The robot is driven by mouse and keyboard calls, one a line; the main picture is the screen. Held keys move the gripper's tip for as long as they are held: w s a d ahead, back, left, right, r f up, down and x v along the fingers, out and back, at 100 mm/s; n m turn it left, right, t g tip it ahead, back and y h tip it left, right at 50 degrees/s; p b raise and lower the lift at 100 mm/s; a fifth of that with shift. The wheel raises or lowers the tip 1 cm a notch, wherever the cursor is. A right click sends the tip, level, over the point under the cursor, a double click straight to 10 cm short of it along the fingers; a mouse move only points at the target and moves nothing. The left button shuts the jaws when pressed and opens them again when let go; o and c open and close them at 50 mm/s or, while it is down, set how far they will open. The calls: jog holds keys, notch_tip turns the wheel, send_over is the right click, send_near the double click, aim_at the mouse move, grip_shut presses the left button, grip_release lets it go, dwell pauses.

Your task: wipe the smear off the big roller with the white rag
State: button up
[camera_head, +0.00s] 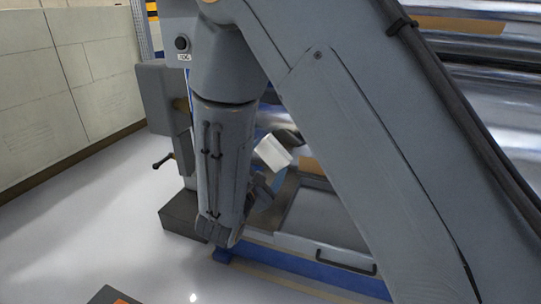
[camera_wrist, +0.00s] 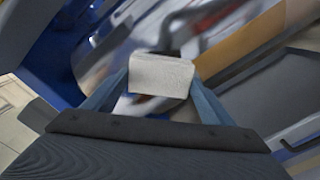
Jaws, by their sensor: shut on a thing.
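The white rag (camera_head: 273,152) is a small pale folded block in the head view, beyond my forearm. In the wrist view, the rag (camera_wrist: 160,76) sits between the two blue-grey fingers of my gripper (camera_wrist: 159,82), which is shut on it. A big shiny silver roller (camera_head: 492,112) lies at the right of the head view, partly hidden behind my arm. The rag looks apart from this visible part of the roller. I cannot make out the smear in either view. The wrist view is blurred behind the rag.
A grey tray-like panel with a dark handle (camera_head: 345,262) is low in the machine, above a blue base rail (camera_head: 300,272). A brown-orange strip (camera_wrist: 245,42) crosses the wrist view. A pale panelled wall (camera_head: 60,90) stands at left, with open floor (camera_head: 95,225) before it.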

aim_at(270, 161)
jog(key=shift+s+a, duration=0.1)
jog(key=shift+s, duration=0.2)
jog(key=shift+s, duration=0.1)
jog(key=shift+v, duration=1.4)
jog(key=shift+f+b+x, duration=0.25)
jog(key=shift+b+x, duration=0.1)
jog(key=shift+x, duration=0.65)
jog(key=shift+f+b+x, duration=0.25)
jog(key=shift+b+x, duration=0.15)
jog(key=shift+x, duration=0.6)
jog(key=shift+f+b+x, duration=0.2)
jog(key=shift+b+x, duration=0.15)
jog(key=shift+x, duration=0.65)
jog(key=shift+w, duration=0.3)
jog(key=shift+b+x, duration=0.45)
jog(key=shift+x, duration=0.8)
jog(key=shift+s, duration=0.15)
